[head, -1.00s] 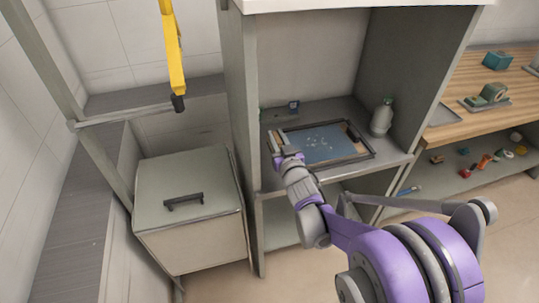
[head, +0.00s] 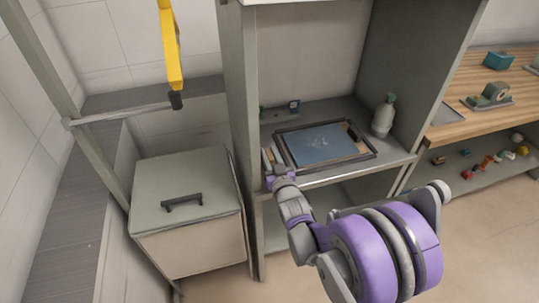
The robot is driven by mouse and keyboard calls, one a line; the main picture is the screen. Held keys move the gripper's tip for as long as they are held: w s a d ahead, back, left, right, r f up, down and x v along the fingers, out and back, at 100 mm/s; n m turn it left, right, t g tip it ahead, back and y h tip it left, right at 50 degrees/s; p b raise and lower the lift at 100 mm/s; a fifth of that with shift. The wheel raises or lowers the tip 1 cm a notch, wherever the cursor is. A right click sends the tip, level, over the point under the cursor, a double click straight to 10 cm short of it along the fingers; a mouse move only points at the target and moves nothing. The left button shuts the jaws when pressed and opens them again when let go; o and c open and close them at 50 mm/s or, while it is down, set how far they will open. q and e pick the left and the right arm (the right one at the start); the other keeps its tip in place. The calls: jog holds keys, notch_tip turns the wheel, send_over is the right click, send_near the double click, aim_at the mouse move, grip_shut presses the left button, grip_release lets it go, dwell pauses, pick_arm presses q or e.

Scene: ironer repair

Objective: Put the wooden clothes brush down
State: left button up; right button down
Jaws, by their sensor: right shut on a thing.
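My right gripper (head: 279,177) is at the front left corner of a dark-framed tray (head: 370,155) on the cabinet shelf. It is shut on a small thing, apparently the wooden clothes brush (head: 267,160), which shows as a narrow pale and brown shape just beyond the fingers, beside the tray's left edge. The gripper hides part of it, and I cannot tell whether it touches the shelf. A blue cloth or panel (head: 322,144) lies in the tray with a few faint pale specks on it. My left gripper is not in view.
A grey-green bottle (head: 383,116) stands right of the tray, and a small dark blue item (head: 294,106) stands behind it. Cabinet walls close in both sides of the shelf (head: 340,174). A lidded bin (head: 183,205) stands left; a wooden worktop (head: 462,122) is at right.

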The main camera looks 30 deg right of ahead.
jog(key=shift+f, duration=0.1)
jog(key=shift+f, duration=0.15)
jog(key=c, duration=0.7)
grip_release()
jog(key=shift+r, duration=0.25)
jog(key=shift+s+r, duration=0.1)
jog(key=shift+s, duration=0.2)
jog(key=s+a+f+n+g+y, duration=0.1)
jog(key=s+a+g, duration=0.3)
jog(key=s, duration=0.6)
jog(key=s+a+f+n+g+y, duration=0.1)
jog(key=s+a+f+g, duration=0.3)
jog(key=s, duration=0.6)
jog(key=s+a+f+g+y, duration=0.2)
jog(key=s+a+f+g, duration=0.1)
jog(key=s+a, duration=0.4)
jog(key=shift+s+n+g, duration=0.4)
jog(key=shift+s+g, duration=0.4)
jog(key=shift+s, duration=0.9)
